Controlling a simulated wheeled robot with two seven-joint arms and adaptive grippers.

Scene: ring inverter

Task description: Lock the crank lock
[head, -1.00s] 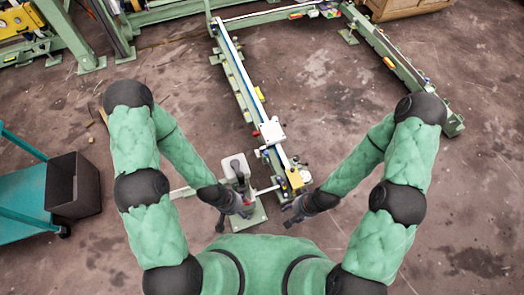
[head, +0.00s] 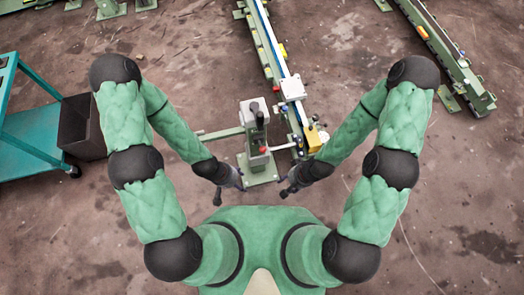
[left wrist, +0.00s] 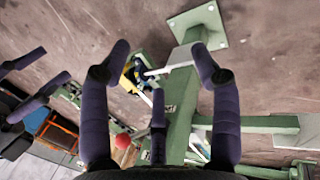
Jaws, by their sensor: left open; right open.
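A grey upright post with a black lever (head: 257,112) on top and a red knob (head: 263,149) on its front stands on a green base plate (head: 262,181); it looks like the crank lock. Whether it is locked I cannot tell. My left gripper (head: 236,183) is open and empty, just left of the base plate. In the left wrist view its fingers (left wrist: 160,48) are spread, with a green beam and plate behind them. A red ball (left wrist: 122,141) shows low in that view. My right gripper (head: 287,189) is open and empty, right of the base plate.
A long rail (head: 272,45) with a white block (head: 292,88) and a yellow block (head: 313,138) runs away behind the post. A thin bar (head: 218,133) sticks out left. A teal cart (head: 30,150) and a dark bin (head: 82,127) stand at the left.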

